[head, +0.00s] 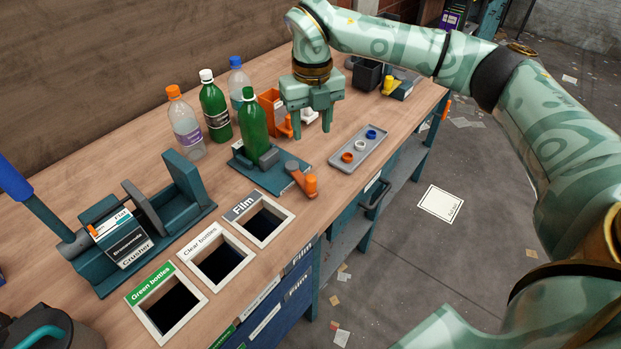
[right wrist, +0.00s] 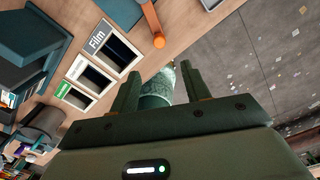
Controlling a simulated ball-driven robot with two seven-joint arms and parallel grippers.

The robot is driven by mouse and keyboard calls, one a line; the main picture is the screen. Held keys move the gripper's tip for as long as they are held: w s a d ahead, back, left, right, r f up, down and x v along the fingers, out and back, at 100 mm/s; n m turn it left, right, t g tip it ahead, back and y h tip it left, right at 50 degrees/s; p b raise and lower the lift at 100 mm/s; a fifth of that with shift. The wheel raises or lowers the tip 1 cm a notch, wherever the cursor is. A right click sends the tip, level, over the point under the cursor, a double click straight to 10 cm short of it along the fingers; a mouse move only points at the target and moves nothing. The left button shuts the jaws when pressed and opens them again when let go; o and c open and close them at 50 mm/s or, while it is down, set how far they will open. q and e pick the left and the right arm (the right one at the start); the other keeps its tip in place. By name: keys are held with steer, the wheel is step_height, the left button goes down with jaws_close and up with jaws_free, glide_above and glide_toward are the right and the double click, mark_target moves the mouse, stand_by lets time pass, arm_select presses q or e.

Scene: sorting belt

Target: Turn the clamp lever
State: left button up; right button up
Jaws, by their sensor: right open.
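The clamp (head: 262,172) is a dark teal base on the bench with a green bottle (head: 252,125) standing upright in it. Its lever (head: 311,185) has an orange grip and sticks out at the front right of the base. The orange lever also shows at the top of the right wrist view (right wrist: 152,28). My right gripper (head: 312,128) is open, pointing down above the bench, behind and to the right of the clamp. It is apart from the lever, with nothing held between its fingers. My left gripper is out of view.
A grey tray (head: 343,163) with coloured rings lies right of the clamp. Bottles (head: 214,112) stand behind it, beside an orange bin (head: 268,100). Sorting holes, including Film (head: 281,230), are in front. The crusher (head: 85,275) is at left.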

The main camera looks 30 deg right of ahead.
mark_target(311, 177)
step_height(311, 177, down, 16)
steer(key=b, duration=0.4)
steer(key=shift+a+b, duration=0.1)
steer(key=shift+b, duration=0.25)
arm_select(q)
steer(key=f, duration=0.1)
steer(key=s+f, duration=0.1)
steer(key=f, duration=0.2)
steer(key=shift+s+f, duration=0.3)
arm_select(e)
jaws_close()
